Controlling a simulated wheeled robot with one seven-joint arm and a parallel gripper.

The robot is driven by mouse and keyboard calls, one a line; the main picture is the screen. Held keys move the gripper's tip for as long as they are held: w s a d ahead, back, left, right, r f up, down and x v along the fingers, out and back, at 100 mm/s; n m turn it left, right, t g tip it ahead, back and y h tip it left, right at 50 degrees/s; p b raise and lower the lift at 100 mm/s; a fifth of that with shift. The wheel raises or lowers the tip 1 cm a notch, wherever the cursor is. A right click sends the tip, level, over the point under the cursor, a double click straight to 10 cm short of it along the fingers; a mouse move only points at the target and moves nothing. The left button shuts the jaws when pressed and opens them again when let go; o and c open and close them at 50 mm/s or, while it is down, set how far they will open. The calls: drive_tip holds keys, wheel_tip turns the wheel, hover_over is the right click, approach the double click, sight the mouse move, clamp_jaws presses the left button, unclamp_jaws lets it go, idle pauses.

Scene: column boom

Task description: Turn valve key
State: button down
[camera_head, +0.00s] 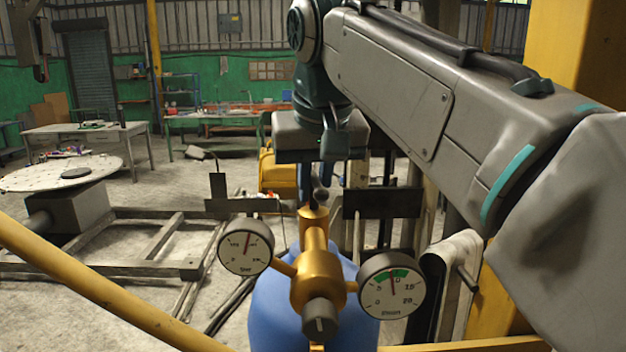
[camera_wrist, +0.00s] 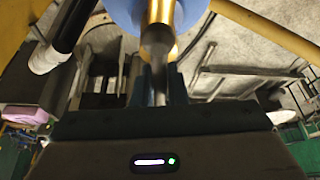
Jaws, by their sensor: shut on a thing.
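A brass valve and regulator body (camera_head: 316,275) with a grey knob (camera_head: 320,318) stands on top of a blue cylinder (camera_head: 272,318). A left gauge (camera_head: 245,246) and a right gauge (camera_head: 391,286) branch off it. My gripper (camera_head: 318,188) points down at the top of the brass fitting. In the wrist view, my gripper (camera_wrist: 160,88) is shut on a narrow grey metal piece, the valve key (camera_wrist: 158,78), in line with the brass fitting (camera_wrist: 160,14). The key is mostly hidden by the fingers in the head view, and its turn angle cannot be told.
A yellow rail (camera_head: 90,285) crosses the lower left, and a yellow post (camera_head: 575,60) stands at the right. A round table (camera_head: 40,176), a steel frame (camera_head: 150,235) and workbenches (camera_head: 85,137) are behind. Open floor lies between them.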

idle(0.3)
drive_tip(key=c, duration=1.4)
unclamp_jaws()
drive_tip(key=shift+c, duration=0.2)
drive_tip(key=shift+r, duration=0.15)
drive_tip(key=p+v, duration=0.2)
drive_tip(key=v, duration=1.1)
drive_tip(key=shift+s+r, duration=0.15)
drive_tip(key=shift+r, duration=0.15)
